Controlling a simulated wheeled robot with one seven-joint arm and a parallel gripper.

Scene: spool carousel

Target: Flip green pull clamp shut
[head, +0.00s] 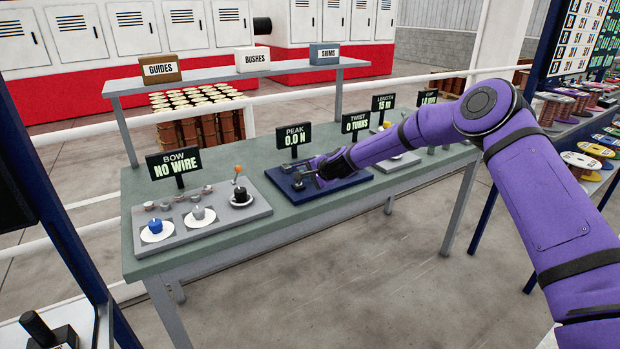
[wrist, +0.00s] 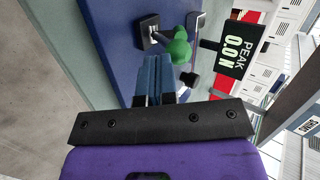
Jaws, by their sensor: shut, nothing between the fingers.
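In the head view my gripper (head: 312,176) is over the blue board (head: 345,182), and the clamp is too small to make out there.
The PEAK display (head: 294,136) reads 0.0 N and stands behind the blue board. A grey board (head: 185,238) with cups and a dark knob (head: 240,197) lies to the left on the green table (head: 140,265). A shelf (head: 215,75) with labelled boxes is behind.

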